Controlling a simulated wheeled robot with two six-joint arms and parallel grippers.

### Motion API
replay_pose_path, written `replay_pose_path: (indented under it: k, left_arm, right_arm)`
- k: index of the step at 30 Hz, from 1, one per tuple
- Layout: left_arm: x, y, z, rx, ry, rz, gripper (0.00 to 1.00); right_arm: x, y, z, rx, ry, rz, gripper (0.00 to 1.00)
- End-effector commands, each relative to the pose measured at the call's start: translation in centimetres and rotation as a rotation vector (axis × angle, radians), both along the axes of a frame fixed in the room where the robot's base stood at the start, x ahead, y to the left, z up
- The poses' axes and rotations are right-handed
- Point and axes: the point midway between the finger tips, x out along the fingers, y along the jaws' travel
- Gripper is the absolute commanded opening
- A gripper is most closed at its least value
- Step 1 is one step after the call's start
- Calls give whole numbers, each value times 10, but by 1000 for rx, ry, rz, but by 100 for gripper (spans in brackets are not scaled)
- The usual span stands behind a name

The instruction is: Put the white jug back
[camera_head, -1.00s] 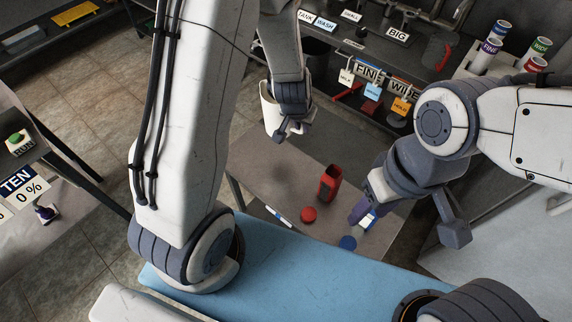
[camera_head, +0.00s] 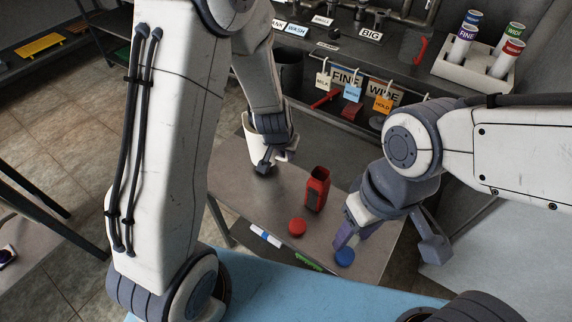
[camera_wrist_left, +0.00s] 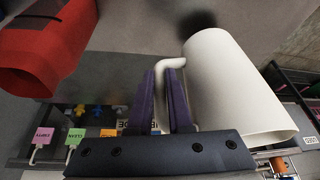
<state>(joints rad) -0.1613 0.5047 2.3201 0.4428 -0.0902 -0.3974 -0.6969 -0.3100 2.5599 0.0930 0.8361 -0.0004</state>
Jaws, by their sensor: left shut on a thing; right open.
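The white jug (camera_head: 249,137) is upright or nearly so over the left part of the grey table in the head view. My left gripper (camera_head: 270,161) is shut on its handle; the rest of the jug is partly hidden behind the gripper. In the left wrist view the jug (camera_wrist_left: 232,88) lies right of my purple fingers (camera_wrist_left: 166,98), which pinch the handle. A dark shadow lies close at its base; I cannot tell whether it touches the table. My right gripper (camera_head: 349,236) is open and empty over the table's right part, by a blue disc (camera_head: 345,257).
A red open-topped container (camera_head: 316,190) and a red disc (camera_head: 297,227) stand on the table (camera_head: 235,190) right of the jug. Hanging tags (camera_head: 352,92) line the back shelf. A white rack (camera_head: 465,72) of labelled tubes is at the back right.

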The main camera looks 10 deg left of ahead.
Motion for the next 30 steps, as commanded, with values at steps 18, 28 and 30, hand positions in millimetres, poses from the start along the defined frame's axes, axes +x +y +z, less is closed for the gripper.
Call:
replay_pose_path:
  k: [18, 28, 30]
  left_arm:
    - [1, 0, -33, 0, -2, 0, 0]
    - [0, 0, -32, 0, 1, 1, 48]
    - [0, 0, -31, 0, 1, 1, 48]
  right_arm:
    - [0, 0, -30, 0, 0, 0, 50]
    - [0, 0, -29, 0, 0, 0, 50]
    - [0, 0, -28, 0, 0, 0, 50]
